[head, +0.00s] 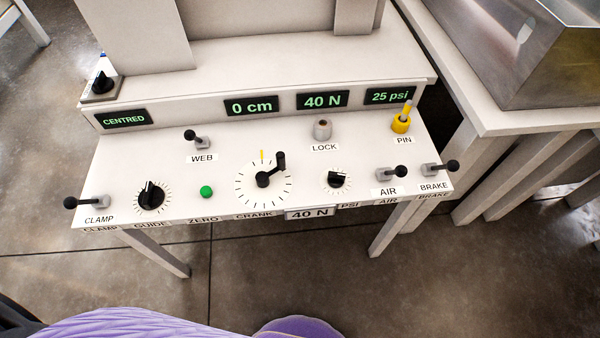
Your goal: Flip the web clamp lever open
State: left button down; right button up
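The web clamp lever (84,202) is at the left front corner of the white control panel, above the label CLAMP. Its black ball knob points left from a small grey base. A separate lever (196,139) with a black ball stands further back above the label WEB, leaning to the left. Neither of my grippers is in the head view, and nothing touches either lever.
The panel (225,165) also carries a guide knob (151,196), green button (206,191), crank (270,172), yellow pin holder (401,123), air lever (391,172) and brake lever (440,167). Displays read CENTRED, 0 cm, 40 N, 25 psi. A metal bath (520,50) stands right.

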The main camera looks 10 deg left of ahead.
aim_at(189, 135)
jog(key=u, duration=1.2)
